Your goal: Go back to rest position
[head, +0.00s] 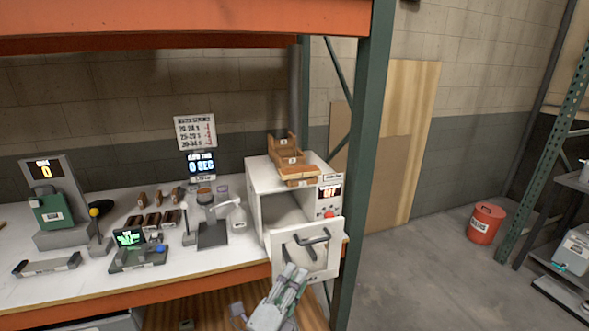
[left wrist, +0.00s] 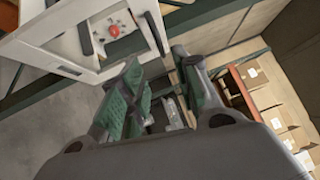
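My left gripper (head: 292,270) is in front of the white cabinet's open door (head: 290,262), near the door's lower part. In the left wrist view, my left gripper (left wrist: 157,58) has its green-padded fingers apart with nothing between them. The door, with its dark handle, also shows at the upper left of that view (left wrist: 50,38). I cannot tell whether the gripper touches the door. My right gripper is in neither view.
The white cabinet (head: 256,185) stands at the bench's right end, with wooden trays (head: 291,158) on top. Several small devices crowd the bench (head: 90,283). A green rack post (head: 365,140) rises beside the cabinet. A red bucket (head: 485,224) stands on the open floor at right.

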